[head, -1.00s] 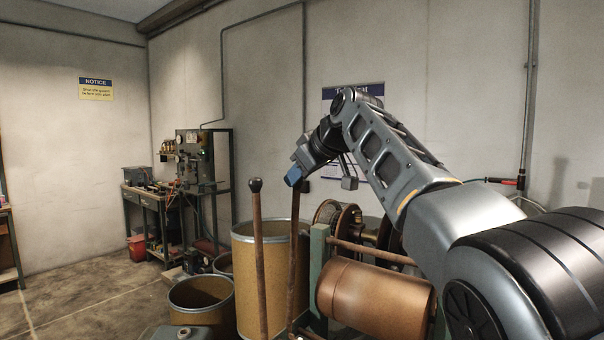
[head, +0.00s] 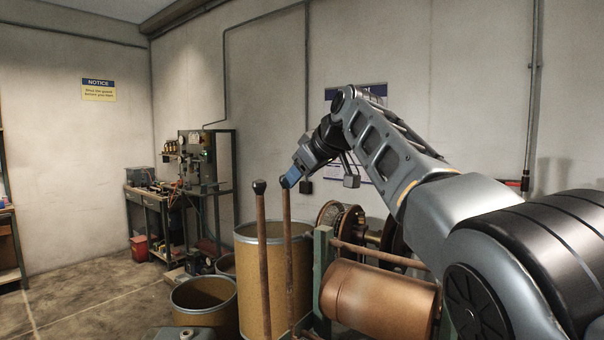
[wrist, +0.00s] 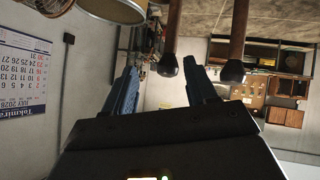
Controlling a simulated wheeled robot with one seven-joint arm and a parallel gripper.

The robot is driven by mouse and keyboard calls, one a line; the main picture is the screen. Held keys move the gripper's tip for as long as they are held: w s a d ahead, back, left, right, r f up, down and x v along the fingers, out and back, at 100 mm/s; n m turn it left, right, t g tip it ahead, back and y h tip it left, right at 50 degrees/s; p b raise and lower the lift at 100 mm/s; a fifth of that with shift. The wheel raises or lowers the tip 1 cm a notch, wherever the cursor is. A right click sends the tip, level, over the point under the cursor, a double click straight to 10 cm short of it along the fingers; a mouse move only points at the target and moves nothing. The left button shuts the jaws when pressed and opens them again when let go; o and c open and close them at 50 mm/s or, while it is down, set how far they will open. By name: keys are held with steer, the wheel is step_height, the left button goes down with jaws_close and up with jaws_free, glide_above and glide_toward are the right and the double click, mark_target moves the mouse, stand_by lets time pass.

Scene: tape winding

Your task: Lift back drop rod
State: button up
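Two brown rods with dark round knobs stand side by side, near upright. The left rod (head: 263,270) is apart from my gripper. The right rod (head: 288,260) has its knob just below and left of my gripper (head: 291,177) in the head view. In the wrist view my blue fingers (wrist: 163,78) are spread, and one rod's knob (wrist: 167,65) lies between their tips with a gap on each side. The other rod's knob (wrist: 232,71) is outside the right finger. I cannot tell from the name alone which rod is the back one.
A large fibre drum (head: 262,240) stands right behind the rods, and a smaller open drum (head: 205,300) is at left. A copper-coloured roller (head: 380,300) on a green frame (head: 322,270) is at right. A workbench (head: 155,200) stands at the back left.

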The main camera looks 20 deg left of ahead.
steer(key=shift+s, duration=0.1)
steer(key=b+v, duration=0.3)
steer(key=v, duration=0.4)
steer(key=shift+d+r, duration=0.25)
steer(key=shift+d, duration=0.05)
steer(key=shift+s, duration=0.1)
